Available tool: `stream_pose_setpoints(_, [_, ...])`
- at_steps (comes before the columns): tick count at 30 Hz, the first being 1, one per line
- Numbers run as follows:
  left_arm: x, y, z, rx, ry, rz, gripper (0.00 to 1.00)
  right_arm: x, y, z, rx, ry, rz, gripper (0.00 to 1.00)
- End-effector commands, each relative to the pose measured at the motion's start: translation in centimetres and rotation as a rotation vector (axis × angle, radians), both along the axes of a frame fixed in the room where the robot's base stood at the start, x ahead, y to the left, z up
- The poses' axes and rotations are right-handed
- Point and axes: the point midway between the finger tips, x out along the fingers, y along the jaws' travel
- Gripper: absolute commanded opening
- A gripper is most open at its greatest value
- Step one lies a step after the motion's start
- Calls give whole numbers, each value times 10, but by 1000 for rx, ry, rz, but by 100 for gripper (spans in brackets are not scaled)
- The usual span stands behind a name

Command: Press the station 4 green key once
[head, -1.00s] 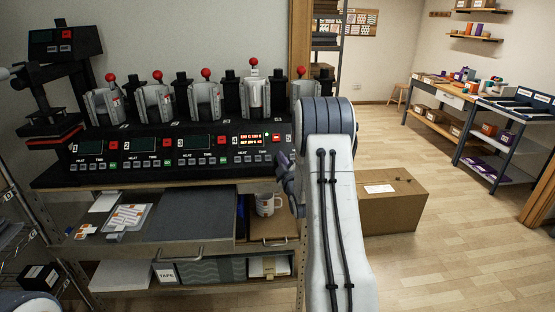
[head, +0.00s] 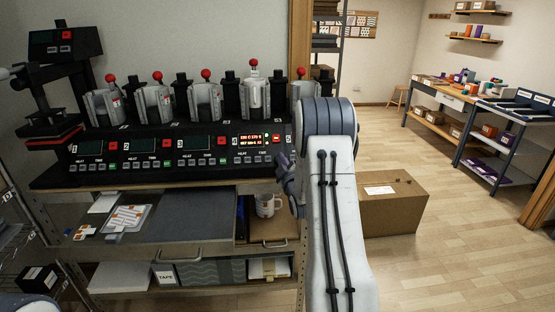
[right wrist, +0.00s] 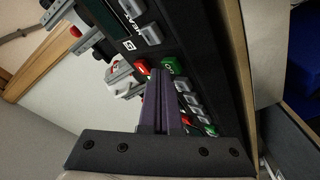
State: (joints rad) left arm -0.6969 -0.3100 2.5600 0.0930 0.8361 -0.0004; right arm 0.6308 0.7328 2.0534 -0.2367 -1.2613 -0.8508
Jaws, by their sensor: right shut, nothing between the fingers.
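Station 4 (head: 249,138) is on the long black control panel and has a lit orange display. In the right wrist view its green key (right wrist: 174,66) shows beside a red key (right wrist: 142,68). My right gripper (head: 281,158) is at the right end of station 4's key row. It is shut and empty, and hides the green key in the head view. In the right wrist view the fingertips (right wrist: 161,73) are right at the green key's edge; whether they touch it I cannot tell. My left gripper is out of view.
Silver mug presses with red-knobbed levers (head: 253,63) stand behind the panel. A grey key row (right wrist: 190,100) runs beside my fingers. A white mug (head: 267,205) sits on the shelf below. A cardboard box (head: 395,205) stands on the floor at the right.

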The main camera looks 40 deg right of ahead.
Motion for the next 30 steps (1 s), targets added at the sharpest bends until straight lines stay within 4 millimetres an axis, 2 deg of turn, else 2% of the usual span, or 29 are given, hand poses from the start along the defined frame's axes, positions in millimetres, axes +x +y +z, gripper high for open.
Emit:
stream_pose_setpoints(5, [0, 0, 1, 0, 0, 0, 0, -6, 4, 7, 0, 0, 0, 0])
stream_pose_setpoints(16, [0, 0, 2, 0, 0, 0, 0, -8, 5, 9, 0, 0, 0, 0])
stream_pose_setpoints(30, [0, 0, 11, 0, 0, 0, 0, -35, 21, 39, 0, -1, 1, 0])
